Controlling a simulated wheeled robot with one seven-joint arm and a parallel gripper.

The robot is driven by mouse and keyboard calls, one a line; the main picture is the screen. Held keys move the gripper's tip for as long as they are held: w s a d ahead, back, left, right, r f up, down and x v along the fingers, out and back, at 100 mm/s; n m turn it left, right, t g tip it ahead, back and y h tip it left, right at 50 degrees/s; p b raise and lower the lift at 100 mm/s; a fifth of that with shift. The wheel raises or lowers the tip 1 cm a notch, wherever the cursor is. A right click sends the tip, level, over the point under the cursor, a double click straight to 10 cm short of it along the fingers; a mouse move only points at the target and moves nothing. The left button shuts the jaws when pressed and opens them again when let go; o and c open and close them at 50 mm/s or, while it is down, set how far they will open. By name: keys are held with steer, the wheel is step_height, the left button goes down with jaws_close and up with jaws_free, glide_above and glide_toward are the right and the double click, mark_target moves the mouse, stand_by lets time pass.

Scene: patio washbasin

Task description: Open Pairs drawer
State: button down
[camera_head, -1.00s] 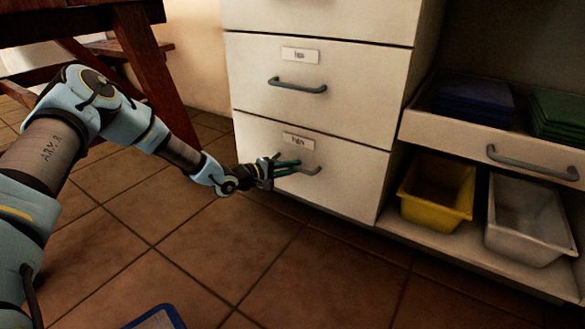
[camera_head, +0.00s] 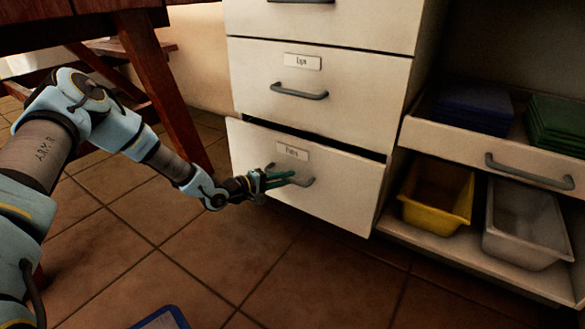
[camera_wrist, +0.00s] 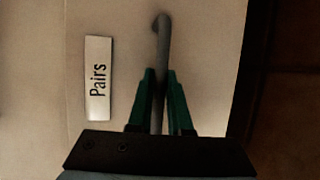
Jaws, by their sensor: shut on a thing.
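The Pairs drawer (camera_head: 335,187) is the bottom drawer of the white cabinet. It stands out a little from the cabinet, with a dark gap along its top edge. Its label reads "Pairs" in the wrist view (camera_wrist: 97,78). My gripper (camera_head: 286,178) is shut on the grey bar handle (camera_head: 307,182) of this drawer. In the wrist view the green fingers of my gripper (camera_wrist: 160,100) lie on both sides of the handle (camera_wrist: 163,35). The drawer's inside is hidden.
A closed drawer with a handle (camera_head: 299,92) is above. To the right, a pulled-out tray drawer (camera_head: 470,151) holds blue and green stacks. Yellow (camera_head: 436,205) and grey (camera_head: 527,240) bins sit below it. A wooden table leg (camera_head: 160,85) stands behind my arm.

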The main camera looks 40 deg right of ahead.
steer(key=s+a+p, duration=0.3)
steer(key=a, duration=0.9)
steer(key=s+a+p, duration=0.3)
steer(key=a+p, duration=0.1)
steer(key=a, duration=0.7)
steer(key=shift+a+p, duration=0.3)
steer(key=shift+a, duration=0.05)
steer(key=shift+s, duration=0.1)
steer(key=c, duration=0.8)
jaws_free()
steer(key=shift+c, duration=0.2)
steer(key=p+v, duration=0.3)
steer(key=v, duration=0.7)
steer(key=shift+a, duration=0.4)
